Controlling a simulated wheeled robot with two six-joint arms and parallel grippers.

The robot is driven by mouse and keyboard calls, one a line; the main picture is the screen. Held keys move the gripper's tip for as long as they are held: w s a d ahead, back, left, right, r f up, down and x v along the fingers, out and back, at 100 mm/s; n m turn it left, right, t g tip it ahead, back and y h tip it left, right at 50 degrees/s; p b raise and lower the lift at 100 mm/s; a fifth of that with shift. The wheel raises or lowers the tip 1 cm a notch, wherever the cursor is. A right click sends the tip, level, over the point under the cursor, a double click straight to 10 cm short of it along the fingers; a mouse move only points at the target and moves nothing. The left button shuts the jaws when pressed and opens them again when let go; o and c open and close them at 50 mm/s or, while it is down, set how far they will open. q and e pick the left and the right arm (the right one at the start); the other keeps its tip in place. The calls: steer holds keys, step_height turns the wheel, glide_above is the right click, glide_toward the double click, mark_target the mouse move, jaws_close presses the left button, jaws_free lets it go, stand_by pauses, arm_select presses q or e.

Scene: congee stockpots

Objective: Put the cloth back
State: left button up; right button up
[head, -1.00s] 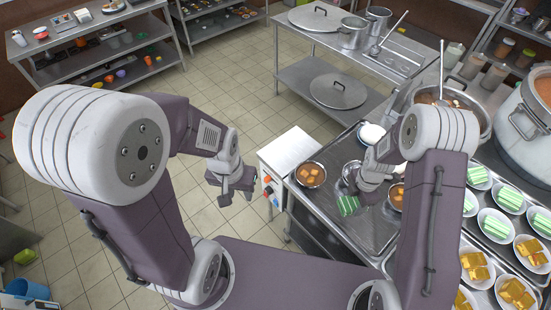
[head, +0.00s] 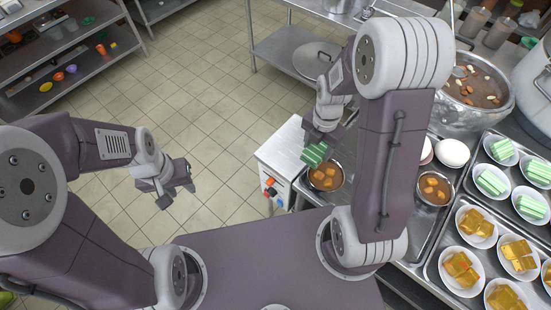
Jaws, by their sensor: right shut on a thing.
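The green and white striped cloth (head: 315,155) is in my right gripper (head: 319,146), which is shut on it. The cloth hangs by the right edge of the white-sided steel-topped unit (head: 283,150), just left of and behind a bowl of brown soup with orange cubes (head: 325,176). I cannot tell whether it touches the unit or the bowl rim. The gripper's fingers are partly hidden by the cloth and wrist. My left gripper (head: 178,194) is open and empty over the tiled floor, left of the unit.
A second soup bowl (head: 434,188) stands on the steel counter right of my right arm. White bowls (head: 453,153), a large stew pot (head: 473,88) and trays of filled plates (head: 483,250) crowd the right side. Knobs are on the unit's front. The floor on the left is clear.

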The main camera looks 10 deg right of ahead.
steer(key=p, duration=0.1)
glide_above(279, 159)
step_height(279, 159, down, 7)
steer(key=shift+s+f, duration=0.1)
steer(key=shift+s, duration=0.05)
steer(key=shift+f, duration=1.95)
steer(key=shift+f, duration=0.1)
steer(key=o, duration=1.3)
